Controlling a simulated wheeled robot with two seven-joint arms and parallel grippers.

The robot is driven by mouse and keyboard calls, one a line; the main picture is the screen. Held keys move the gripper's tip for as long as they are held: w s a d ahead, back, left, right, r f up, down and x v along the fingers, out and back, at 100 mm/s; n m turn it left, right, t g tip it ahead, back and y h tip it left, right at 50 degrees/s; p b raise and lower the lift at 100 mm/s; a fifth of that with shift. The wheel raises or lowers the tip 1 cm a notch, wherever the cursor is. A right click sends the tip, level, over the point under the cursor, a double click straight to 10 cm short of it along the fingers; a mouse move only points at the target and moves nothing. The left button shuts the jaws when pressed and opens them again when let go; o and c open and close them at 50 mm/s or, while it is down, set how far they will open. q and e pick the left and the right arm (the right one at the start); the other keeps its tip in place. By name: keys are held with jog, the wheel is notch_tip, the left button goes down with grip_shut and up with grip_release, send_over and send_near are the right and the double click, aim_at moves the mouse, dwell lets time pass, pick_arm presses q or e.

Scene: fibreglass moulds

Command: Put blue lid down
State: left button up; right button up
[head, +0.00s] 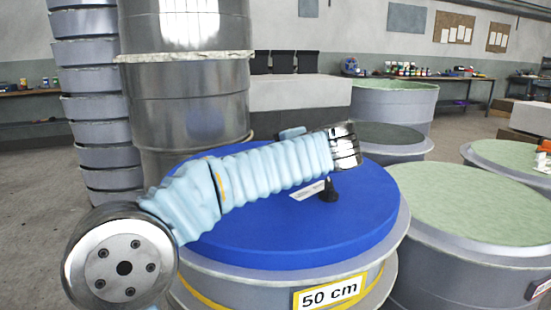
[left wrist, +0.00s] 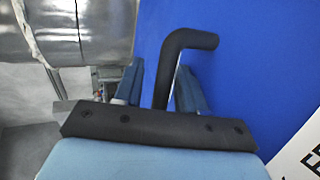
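The blue lid (head: 300,235) is a thick round disc lying flat on top of the round grey mould labelled 50 cm (head: 330,292). My left arm reaches across it from the left and covers part of it. A black bent handle (left wrist: 185,42) stands up from the lid in the left wrist view. My left gripper (left wrist: 160,75) has one finger on each side of the handle's post, with a gap visible on the left side. In the head view its fingers are mostly hidden behind the wrist. My right gripper is not in view.
Tall shiny metal cylinders (head: 185,100) and a stack of grey rings (head: 95,110) stand behind at left. Green-topped moulds (head: 470,215) crowd the right side. A dark-topped mould (head: 395,140) stands just behind the lid. Open floor (head: 30,210) shows at far left.

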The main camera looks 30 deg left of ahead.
pick_arm(q)
jog(key=shift+d+f, duration=0.1)
jog(key=shift+d, duration=0.05)
jog(key=v, duration=1.2)
